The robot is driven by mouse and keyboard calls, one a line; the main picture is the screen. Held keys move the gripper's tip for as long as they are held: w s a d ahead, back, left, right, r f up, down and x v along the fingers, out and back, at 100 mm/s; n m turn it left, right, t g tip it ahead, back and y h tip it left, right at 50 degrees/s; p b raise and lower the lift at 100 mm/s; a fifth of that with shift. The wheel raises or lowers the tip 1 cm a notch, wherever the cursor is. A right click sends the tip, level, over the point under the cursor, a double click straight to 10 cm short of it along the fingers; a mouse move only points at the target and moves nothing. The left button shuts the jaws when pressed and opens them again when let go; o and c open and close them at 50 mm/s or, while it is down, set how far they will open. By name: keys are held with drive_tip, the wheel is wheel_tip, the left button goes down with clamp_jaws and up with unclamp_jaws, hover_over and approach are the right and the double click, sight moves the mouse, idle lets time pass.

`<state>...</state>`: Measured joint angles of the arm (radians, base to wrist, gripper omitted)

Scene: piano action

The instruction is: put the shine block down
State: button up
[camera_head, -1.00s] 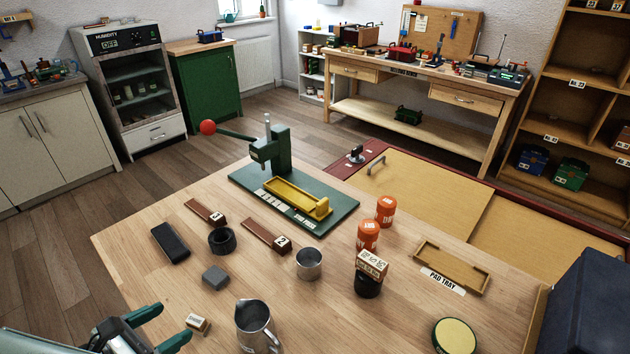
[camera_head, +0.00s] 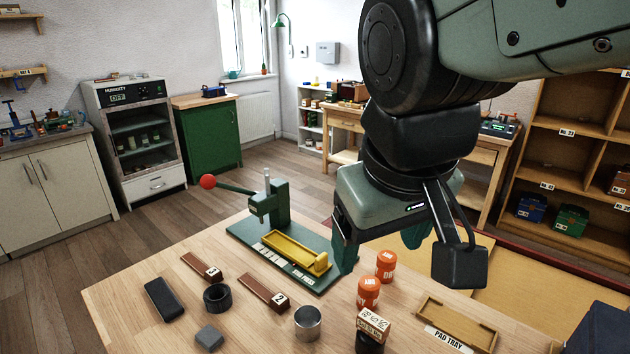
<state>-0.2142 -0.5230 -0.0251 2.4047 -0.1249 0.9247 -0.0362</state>
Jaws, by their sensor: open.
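The shine block is not in view now; a second ago a small pale labelled block, which looks like it, lay on the near part of the wooden table (camera_head: 130,296). That part is now below the picture's lower edge. My gripper (camera_head: 381,250) hangs high at the right of centre, above the far right part of the table. Its green fingers are apart, with nothing seen between them.
A green press (camera_head: 277,208) with a yellow cradle stands behind two numbered wooden strips. Orange jars (camera_head: 386,266), a metal cup (camera_head: 307,322), a labelled block (camera_head: 373,325) on a dark jar, and a pad tray (camera_head: 455,325) stand below or near my gripper.

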drive_tip(key=s+m, duration=0.1)
drive_tip(key=s+d+r+m+t, duration=0.1)
drive_tip(key=s+d, duration=0.1)
drive_tip(key=shift+s+r+m+t, duration=0.15)
drive_tip(key=shift+s+m+t, duration=0.15)
drive_tip(key=shift+m, duration=0.1)
idle(0.9)
